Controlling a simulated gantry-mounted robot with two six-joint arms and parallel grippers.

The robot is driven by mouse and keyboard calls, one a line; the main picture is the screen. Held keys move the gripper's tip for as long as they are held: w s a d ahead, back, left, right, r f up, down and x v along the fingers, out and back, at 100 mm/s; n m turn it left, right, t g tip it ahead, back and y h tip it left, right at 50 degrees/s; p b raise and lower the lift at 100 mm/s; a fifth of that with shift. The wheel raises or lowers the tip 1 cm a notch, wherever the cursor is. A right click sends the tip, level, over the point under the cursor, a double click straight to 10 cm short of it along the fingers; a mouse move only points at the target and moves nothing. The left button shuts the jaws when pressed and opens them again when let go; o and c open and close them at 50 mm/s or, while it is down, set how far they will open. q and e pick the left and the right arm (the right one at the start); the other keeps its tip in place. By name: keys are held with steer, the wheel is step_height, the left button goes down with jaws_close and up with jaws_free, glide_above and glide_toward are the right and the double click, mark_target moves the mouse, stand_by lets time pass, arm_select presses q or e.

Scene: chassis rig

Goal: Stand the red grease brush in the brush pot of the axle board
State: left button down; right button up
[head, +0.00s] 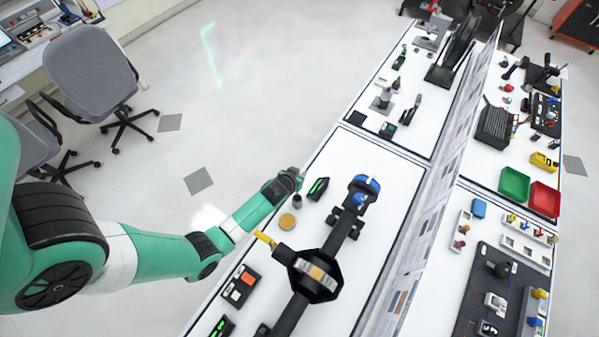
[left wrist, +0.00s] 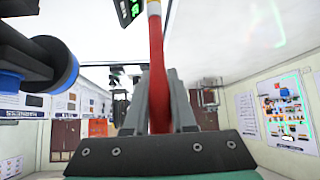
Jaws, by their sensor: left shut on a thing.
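My left gripper (head: 296,174) is over the near left edge of the white bench in the head view. In the left wrist view it (left wrist: 160,105) is shut on the red grease brush (left wrist: 157,70), whose red handle runs up between the fingers to a pale yellowish band at the top of the picture. In the head view the brush is too small or hidden to make out. A small dark cup (head: 297,201), which looks like the brush pot, stands just below the gripper in that view. I cannot tell whether the brush touches it. My right gripper is not in view.
A dark axle (head: 334,243) with a blue end lies along the bench; its blue-and-black hub (left wrist: 62,62) is close in the left wrist view. An orange round disc (head: 288,221) and a green-lit device (head: 318,187) flank the cup. An upright panel (head: 425,210) divides the bench.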

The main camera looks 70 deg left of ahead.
arm_select(q)
step_height(320, 180, down, 11)
steer(key=b, duration=0.9)
steer(key=shift+b, duration=0.3)
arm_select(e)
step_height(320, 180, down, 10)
arm_select(q)
steer(key=shift+r, duration=0.15)
steer(key=c, duration=0.7)
jaws_free()
steer(key=shift+o, duration=0.2)
steer(key=shift+s+d+r+p, duration=0.15)
steer(key=shift+r+p, duration=0.2)
steer(key=shift+p, duration=0.15)
steer(key=p+v, duration=0.9)
steer(key=v, duration=0.1)
steer(key=shift+s+d+r, duration=0.2)
steer(key=shift+d+r, duration=0.05)
steer(key=shift+d, duration=0.05)
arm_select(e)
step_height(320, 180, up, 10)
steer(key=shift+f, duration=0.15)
